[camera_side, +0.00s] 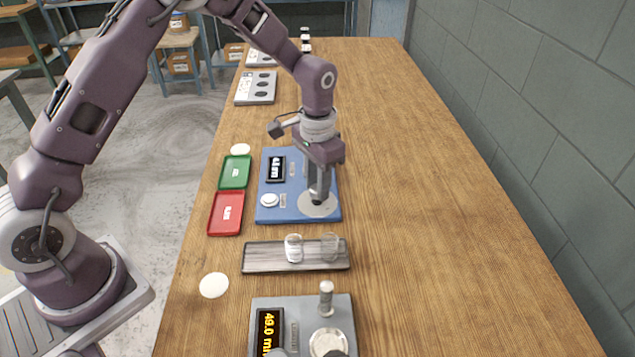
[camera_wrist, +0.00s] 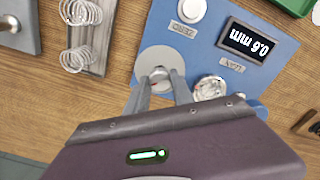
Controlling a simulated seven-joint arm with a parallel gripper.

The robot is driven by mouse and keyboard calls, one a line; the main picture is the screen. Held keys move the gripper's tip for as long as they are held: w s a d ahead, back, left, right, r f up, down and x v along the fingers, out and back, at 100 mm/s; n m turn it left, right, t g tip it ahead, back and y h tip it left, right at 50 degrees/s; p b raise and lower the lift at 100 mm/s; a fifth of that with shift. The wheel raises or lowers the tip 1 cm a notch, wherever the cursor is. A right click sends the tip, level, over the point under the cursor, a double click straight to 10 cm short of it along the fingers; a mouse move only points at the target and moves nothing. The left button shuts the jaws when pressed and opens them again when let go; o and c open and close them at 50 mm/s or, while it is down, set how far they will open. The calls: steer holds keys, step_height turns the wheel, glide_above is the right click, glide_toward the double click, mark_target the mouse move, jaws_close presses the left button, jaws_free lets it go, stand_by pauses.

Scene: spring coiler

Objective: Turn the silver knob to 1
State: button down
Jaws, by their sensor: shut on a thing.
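My gripper (camera_side: 318,197) points down over the pale grey disc (camera_side: 318,208) on the blue panel (camera_side: 268,213). In the wrist view my gripper (camera_wrist: 161,85) is shut on a small silver piece (camera_wrist: 160,73) above that disc. Its full shape is hidden between the fingers. A round silver knob (camera_wrist: 209,88) sits on the panel just right of the fingers, beside the LOAD label (camera_wrist: 232,63). The fingers look apart from it. Its setting is too small to read. The panel also has a lit display (camera_wrist: 245,41) in mm and a white ZERO button (camera_wrist: 191,10).
A tray (camera_side: 262,259) with two clear wire coils stands in front of the blue panel. A grey device (camera_side: 262,304) with its own display and silver post is nearer the camera. Green (camera_side: 235,172) and red (camera_side: 225,213) trays lie left. The table's right side is clear.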

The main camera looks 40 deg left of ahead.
steer(key=c, duration=1.1)
jaws_free()
step_height(320, 180, up, 7)
steer(key=shift+r, duration=0.1)
steer(key=shift+r, duration=0.1)
steer(key=s+a+r+n+t, duration=0.1)
steer(key=s+a+r+t, duration=0.15)
steer(key=s+r, duration=1.15)
steer(key=s+r+n+t, duration=0.1)
steer(key=s+t, duration=0.2)
steer(key=s, duration=1.2)
